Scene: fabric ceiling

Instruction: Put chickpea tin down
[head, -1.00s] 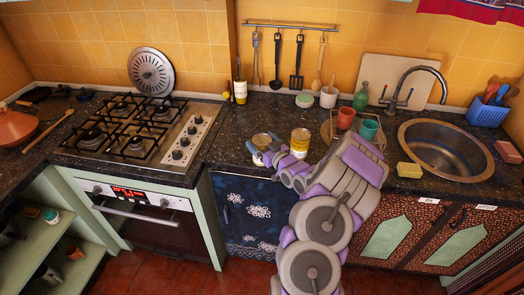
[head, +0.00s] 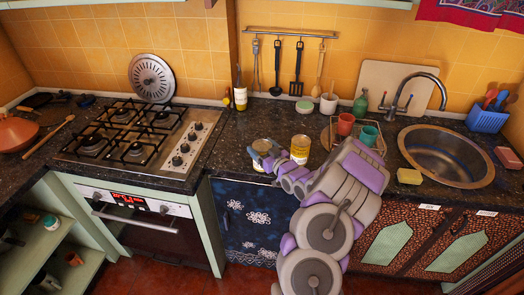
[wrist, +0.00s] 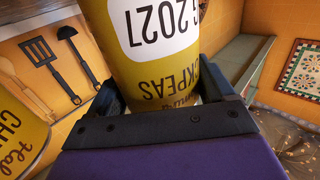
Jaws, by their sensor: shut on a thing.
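My gripper (head: 268,160) is shut on the chickpea tin (head: 262,144), low on its side, above or at the front part of the dark counter (head: 230,145). The held tin (wrist: 150,45) fills the top middle of the wrist view, with its yellow and white "chickpeas" label upside down in the picture. My gripper's fingers (wrist: 170,95) lie on both sides of it. I cannot tell whether the tin's base touches the counter. A second yellow tin (head: 300,149) stands just to its right on the counter. It also shows at the left edge of the wrist view (wrist: 18,130).
The gas stove (head: 140,135) is to the left. A rack with red and green cups (head: 368,135) and the sink (head: 445,157) are to the right. A bottle (head: 240,95) stands at the back. Bare counter lies between the stove and the held tin.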

